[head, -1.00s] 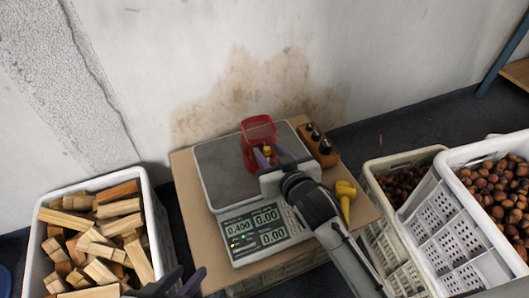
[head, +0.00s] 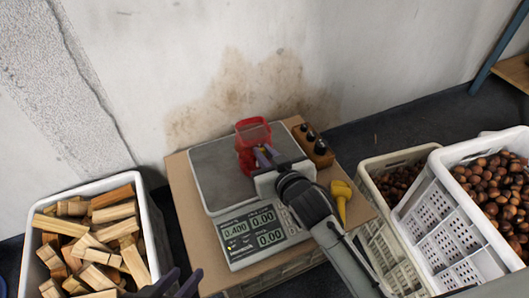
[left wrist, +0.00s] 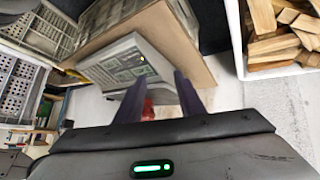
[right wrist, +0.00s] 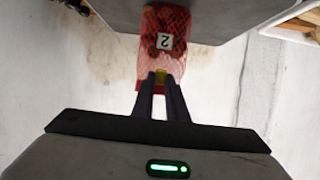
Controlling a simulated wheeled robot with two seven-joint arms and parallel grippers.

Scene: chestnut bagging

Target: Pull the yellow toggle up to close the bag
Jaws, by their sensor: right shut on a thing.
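The red mesh bag (head: 252,132) stands on the scale plate (head: 213,163). In the right wrist view the bag (right wrist: 165,25) shows dark contents and a white label marked 2. The yellow toggle (right wrist: 161,76) sits on the bag's narrowed neck, between my right fingertips. My right gripper (right wrist: 160,82) is shut on the toggle; in the head view the right gripper (head: 264,156) hides the toggle. My left gripper (head: 172,282) is at the bottom edge of the head view, away from the bag. In the left wrist view the left gripper (left wrist: 158,80) is open and empty.
The scale display (head: 256,235) faces me. A wooden block with dark knobs (head: 314,146) and a yellow tool (head: 341,196) lie right of the scale. A crate of wood pieces (head: 151,218) stands left; chestnut crates (head: 433,212) stand right. A wall is behind.

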